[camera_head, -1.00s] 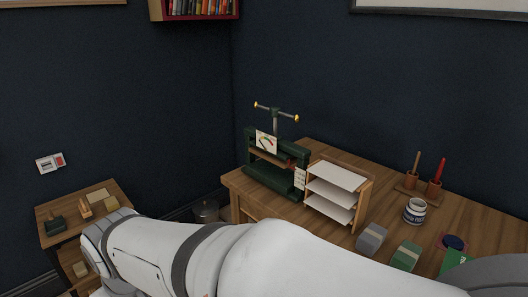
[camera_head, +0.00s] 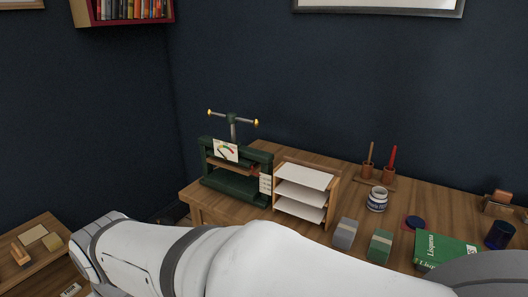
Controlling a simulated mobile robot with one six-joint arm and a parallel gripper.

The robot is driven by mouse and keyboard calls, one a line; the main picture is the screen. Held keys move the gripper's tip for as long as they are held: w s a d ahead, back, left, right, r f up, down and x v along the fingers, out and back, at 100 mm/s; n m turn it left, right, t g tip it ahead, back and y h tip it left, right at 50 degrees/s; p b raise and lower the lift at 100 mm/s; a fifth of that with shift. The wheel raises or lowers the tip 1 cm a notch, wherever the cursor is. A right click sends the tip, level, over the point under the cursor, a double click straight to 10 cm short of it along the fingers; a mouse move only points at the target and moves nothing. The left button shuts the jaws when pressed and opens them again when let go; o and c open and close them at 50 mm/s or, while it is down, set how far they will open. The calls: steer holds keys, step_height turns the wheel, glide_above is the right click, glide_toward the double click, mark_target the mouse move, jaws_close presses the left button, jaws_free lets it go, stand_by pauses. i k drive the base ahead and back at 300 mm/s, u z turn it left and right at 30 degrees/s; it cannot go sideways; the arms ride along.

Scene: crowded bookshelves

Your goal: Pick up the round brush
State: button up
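Two upright handles stand in a small wooden holder (camera_head: 372,182) at the right of the workbench in the head view. One is a plain brown handle (camera_head: 371,154) and the other is a red handle (camera_head: 392,157). Their lower ends are hidden in the holder's cups, so I cannot tell which, if either, is the round brush. My white arm crosses the bottom of the picture in front of the bench. My gripper is not in view.
A green book press (camera_head: 235,182) and a paper rack (camera_head: 304,195) stand on the wooden bench (camera_head: 205,205). A labelled jar (camera_head: 377,200), grey block (camera_head: 345,234), green block (camera_head: 380,245), green book (camera_head: 444,250) and dark blue cup (camera_head: 500,235) are nearby. A side table (camera_head: 30,255) is at left.

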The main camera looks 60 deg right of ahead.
mark_target(394, 153)
steer(key=z, duration=2.95)
steer(key=i, duration=1)
steer(key=u, duration=0.05)
